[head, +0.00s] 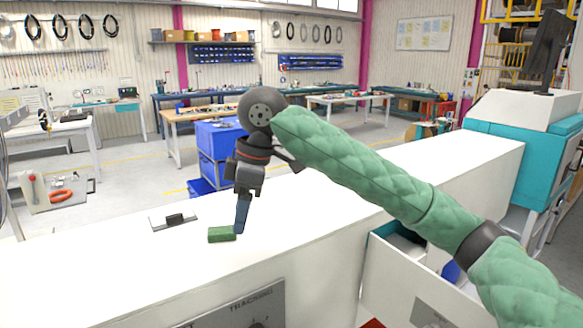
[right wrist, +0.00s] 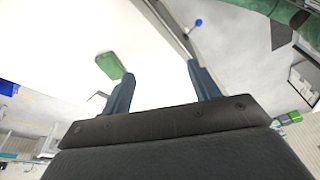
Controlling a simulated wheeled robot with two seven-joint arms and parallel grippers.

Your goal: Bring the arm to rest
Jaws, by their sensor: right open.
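My right arm, in a green padded sleeve, reaches in from the right in the head view. Its gripper (head: 241,226) points down over the white counter. In the right wrist view the two blue-grey fingers (right wrist: 161,72) stand wide apart with nothing between them. A small green block (head: 221,235) lies on the counter just left of the fingertips. It also shows in the right wrist view (right wrist: 109,66), outside one finger and close to its tip; I cannot tell whether they touch. My left gripper is in neither view.
The white counter (head: 90,270) is mostly bare. A flat plate with a dark block on it (head: 173,219) lies behind the green block. An open drawer (head: 400,290) juts out below the counter. A teal machine (head: 500,135) stands at the right, blue bins (head: 215,150) behind.

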